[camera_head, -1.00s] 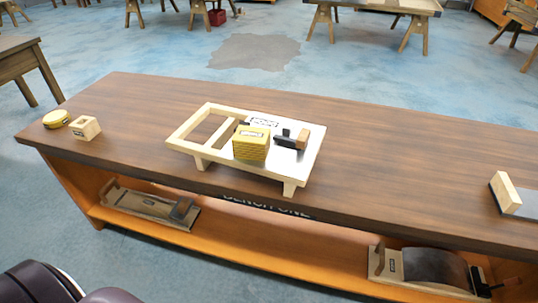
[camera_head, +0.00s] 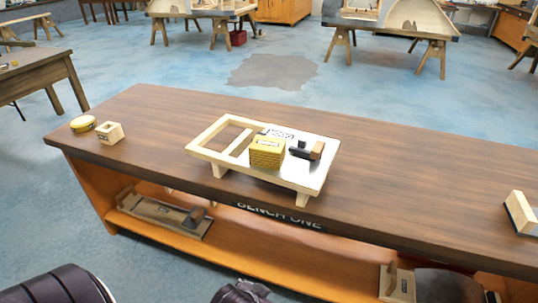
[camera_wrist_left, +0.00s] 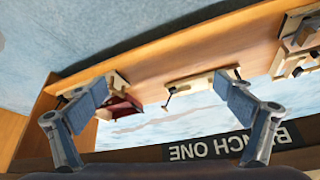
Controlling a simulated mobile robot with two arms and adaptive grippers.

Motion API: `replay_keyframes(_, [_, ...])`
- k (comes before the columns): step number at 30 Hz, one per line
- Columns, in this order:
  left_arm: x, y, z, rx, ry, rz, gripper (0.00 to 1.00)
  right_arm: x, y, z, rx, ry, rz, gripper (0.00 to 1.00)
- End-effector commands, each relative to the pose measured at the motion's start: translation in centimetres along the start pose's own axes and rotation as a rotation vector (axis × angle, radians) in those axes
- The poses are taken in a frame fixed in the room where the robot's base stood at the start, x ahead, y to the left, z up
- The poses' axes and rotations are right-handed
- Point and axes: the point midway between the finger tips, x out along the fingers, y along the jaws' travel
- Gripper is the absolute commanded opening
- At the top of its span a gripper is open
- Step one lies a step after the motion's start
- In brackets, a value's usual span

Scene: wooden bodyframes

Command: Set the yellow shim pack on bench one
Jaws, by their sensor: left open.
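The yellow shim pack (camera_head: 267,152), a block with a pale label on top, sits on a low wooden frame stand (camera_head: 215,157) with a white panel. The stand rests on the brown top of bench one (camera_head: 400,178), whose front edge bears a "BENCH ONE" sign (camera_head: 279,216). In the left wrist view the sign (camera_wrist_left: 227,143) appears upside down. My left gripper (camera_wrist_left: 168,100) is open, its two blue-grey fingers wide apart with nothing between them, facing the bench front and shelf. The shim pack is not visible there. My right gripper is not in view.
A dark tool with a brown block (camera_head: 308,150) lies beside the pack. A yellow round tin (camera_head: 83,123) and small wooden box (camera_head: 110,132) stand at the bench's left end, another block (camera_head: 521,212) at the right. The shelf below (camera_head: 270,262) holds tools. Bare bench top lies right of the stand.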

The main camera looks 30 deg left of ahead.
Motion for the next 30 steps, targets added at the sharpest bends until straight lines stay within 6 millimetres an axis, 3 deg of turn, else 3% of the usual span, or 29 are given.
replay_keyframes(1, [-1.0, -1.5, -4.1, -0.019, 0.095, -0.021, 0.96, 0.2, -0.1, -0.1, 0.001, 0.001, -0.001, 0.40])
replay_keyframes(6, [-3.9, -7.7, -16.3, -0.090, 0.430, -0.106, 0.96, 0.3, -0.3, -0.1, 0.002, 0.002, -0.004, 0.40])
replay_keyframes(9, [-6.0, -11.7, -22.3, -0.135, 0.622, -0.168, 0.96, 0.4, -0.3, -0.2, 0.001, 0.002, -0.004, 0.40])
replay_keyframes(12, [-8.4, -15.5, -26.8, -0.181, 0.791, -0.232, 0.96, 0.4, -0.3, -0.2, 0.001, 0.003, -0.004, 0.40])
replay_keyframes(15, [-10.5, -18.5, -29.7, -0.220, 0.917, -0.288, 0.96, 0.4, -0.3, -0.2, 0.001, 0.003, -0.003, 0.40])
replay_keyframes(20, [-12.5, -21.0, -31.6, -0.251, 1.018, -0.337, 0.96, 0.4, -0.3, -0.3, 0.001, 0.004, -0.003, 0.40])
replay_keyframes(30, [-11.3, -22.4, -34.0, -0.253, 1.029, -0.343, 0.96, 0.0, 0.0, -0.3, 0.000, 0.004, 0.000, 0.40])
